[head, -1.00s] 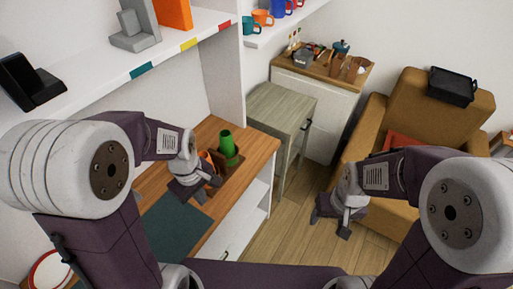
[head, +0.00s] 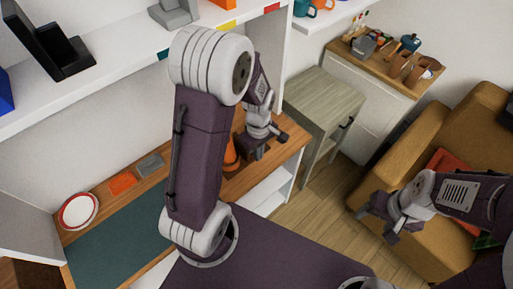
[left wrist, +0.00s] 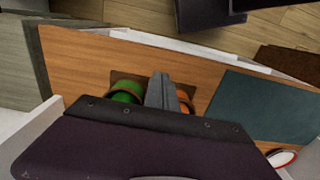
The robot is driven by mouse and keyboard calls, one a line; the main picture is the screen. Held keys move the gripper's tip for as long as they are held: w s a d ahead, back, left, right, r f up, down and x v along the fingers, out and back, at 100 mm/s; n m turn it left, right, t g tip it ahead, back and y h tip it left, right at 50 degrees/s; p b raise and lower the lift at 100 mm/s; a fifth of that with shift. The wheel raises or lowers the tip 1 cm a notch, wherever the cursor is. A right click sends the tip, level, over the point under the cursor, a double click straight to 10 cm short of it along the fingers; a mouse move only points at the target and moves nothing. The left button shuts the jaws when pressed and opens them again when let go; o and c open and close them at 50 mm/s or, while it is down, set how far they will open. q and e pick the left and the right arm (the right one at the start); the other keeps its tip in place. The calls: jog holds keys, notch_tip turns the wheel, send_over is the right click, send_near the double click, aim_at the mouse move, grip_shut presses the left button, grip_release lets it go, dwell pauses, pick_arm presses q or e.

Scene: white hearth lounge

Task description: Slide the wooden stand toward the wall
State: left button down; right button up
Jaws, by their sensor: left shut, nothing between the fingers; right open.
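The wooden stand (left wrist: 128,76) is a dark brown piece on the wooden counter (left wrist: 85,60). In the left wrist view a green cylinder (left wrist: 126,92) and an orange object (left wrist: 184,98) sit at it. The orange object also shows in the head view (head: 231,153), while my arm and gripper hide most of the stand there. My left gripper (head: 257,145) is shut and empty over the stand. In the left wrist view its fingers (left wrist: 163,92) lie between the green and orange objects; contact cannot be told. My right gripper (head: 378,215) is open and empty, near the armchair.
A teal mat (head: 125,245), a red-rimmed plate (head: 79,211), an orange item (head: 122,183) and a grey item (head: 150,165) lie on the counter's left part. A shelf (head: 115,75) overhangs it. A grey-green side table (head: 325,98) stands beyond its right end. A tan armchair (head: 480,125) is at right.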

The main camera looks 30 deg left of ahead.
pick_arm(q)
jog(key=f, duration=0.4)
jog(key=shift+s+a, duration=0.15)
jog(key=shift+s, duration=0.1)
jog(key=a, duration=0.1)
jog(key=w+a, duration=0.1)
jog(key=shift+w+a+f, duration=0.15)
jog(key=shift+a+f, duration=0.15)
jog(key=shift+a, duration=0.1)
jog(key=shift+w+a, duration=0.25)
jog(key=shift+a, duration=0.2)
jog(key=shift+s, duration=0.1)
jog(key=shift+p, duration=0.3)
